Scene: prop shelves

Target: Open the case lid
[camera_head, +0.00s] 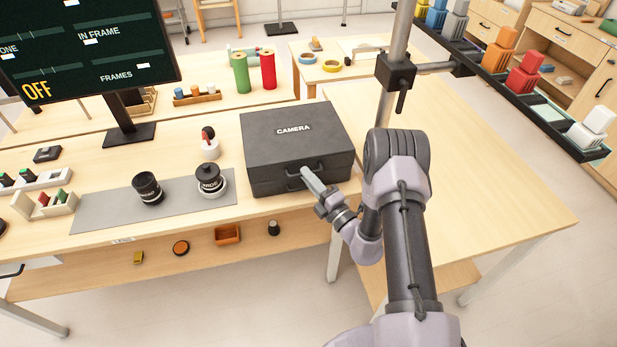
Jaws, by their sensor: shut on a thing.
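The dark grey camera case (270,178) sits at the right end of the wooden table. Its lid (290,120), marked CAMERA, is down. A handle (298,181) is on its front face. My gripper (306,173) reaches in from the right and is shut on the handle at the case's front. The fingertips are small in this view, and the exact contact is partly hidden by the gripper itself.
Two black lenses stand on a grey mat (100,209) left of the case. A monitor (85,45) and red and green rolls stand behind. A vertical metal pole (396,60) rises close to my arm. The table at right (490,170) is bare.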

